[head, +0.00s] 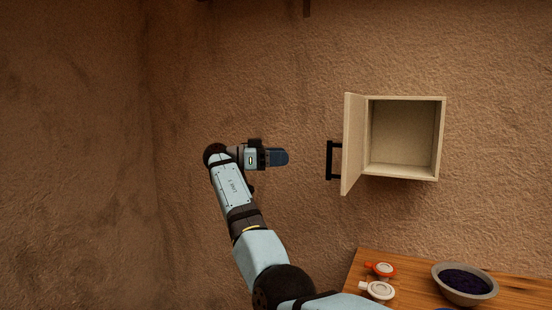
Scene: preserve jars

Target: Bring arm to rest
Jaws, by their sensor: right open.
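My right arm (234,190) reaches up from the bottom of the head view, in front of the bare wall. My right gripper (280,157) is at its end, pointing right, open, with nothing seen in it. It is left of the open cabinet door's black handle (331,160), with a gap in the picture between them. My left gripper is not in view.
A wall cabinet (441,140) is empty, its door (353,145) swung open to the left. Below, a wooden table (415,266) bears a bowl of dark contents (465,282), a small red-rimmed item (382,269) and a white one (377,290).

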